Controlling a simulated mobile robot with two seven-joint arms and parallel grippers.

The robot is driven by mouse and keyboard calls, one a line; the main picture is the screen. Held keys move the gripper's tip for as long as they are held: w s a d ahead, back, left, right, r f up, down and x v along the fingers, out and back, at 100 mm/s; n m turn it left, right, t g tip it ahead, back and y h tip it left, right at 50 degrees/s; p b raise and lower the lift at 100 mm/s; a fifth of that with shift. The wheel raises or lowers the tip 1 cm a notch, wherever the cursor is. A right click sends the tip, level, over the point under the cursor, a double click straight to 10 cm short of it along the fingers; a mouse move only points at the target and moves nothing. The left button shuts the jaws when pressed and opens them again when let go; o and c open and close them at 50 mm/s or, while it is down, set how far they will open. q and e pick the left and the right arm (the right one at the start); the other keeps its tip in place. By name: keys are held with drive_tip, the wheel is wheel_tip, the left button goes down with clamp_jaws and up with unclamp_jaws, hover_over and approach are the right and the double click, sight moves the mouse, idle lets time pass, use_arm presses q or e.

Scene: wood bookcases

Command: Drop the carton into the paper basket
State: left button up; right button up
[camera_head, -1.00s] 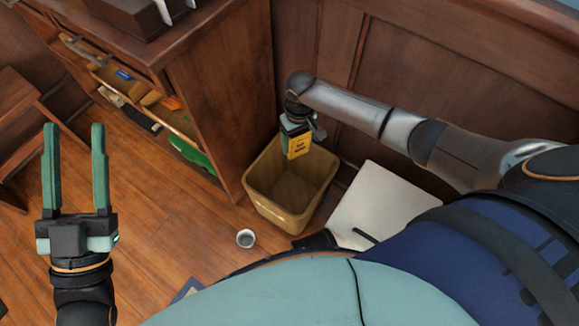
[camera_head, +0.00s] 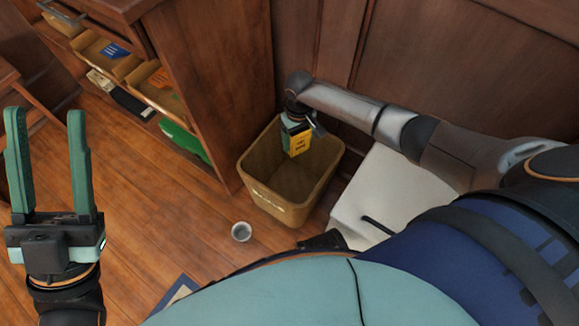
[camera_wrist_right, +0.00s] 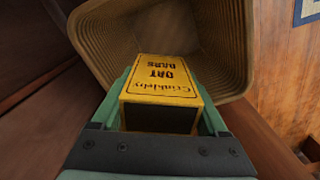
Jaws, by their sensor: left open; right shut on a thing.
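A yellow carton (camera_head: 299,143) with dark print is held in my right gripper (camera_head: 296,128). In the right wrist view the carton (camera_wrist_right: 165,84) sits between the two green fingers, its print reading "Oat Bars". The tan paper basket (camera_head: 262,196) stands on the floor against the panelled wall. In the head view the carton is over the basket's opening; in the right wrist view the basket (camera_wrist_right: 222,62) opens just beyond the carton. My left gripper (camera_head: 45,125) is open and empty at the left, away from the basket.
A wooden bookcase (camera_head: 215,80) with trays on its shelves stands left of the basket. A small grey cup (camera_head: 241,232) is on the wood floor in front of it. A white box-like thing (camera_head: 375,195) is right of the basket. Floor at left is mostly clear.

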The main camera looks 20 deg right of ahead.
drive_tip(key=shift+f+b, duration=0.45)
drive_tip(key=shift+f, duration=0.3)
use_arm(q)
wheel_tip(320, 180, down, 2)
drive_tip(key=shift+d, duration=0.1)
use_arm(e)
drive_tip(key=o, duration=1.2)
wheel_tip(320, 180, up, 12)
drive_tip(key=p, duration=0.6)
drive_tip(key=shift+f+p, duration=0.25)
drive_tip(key=shift+p, duration=0.15)
drive_tip(key=shift+r, duration=0.6)
use_arm(q)
wheel_tip(320, 180, up, 8)
drive_tip(key=shift+a, duration=0.45)
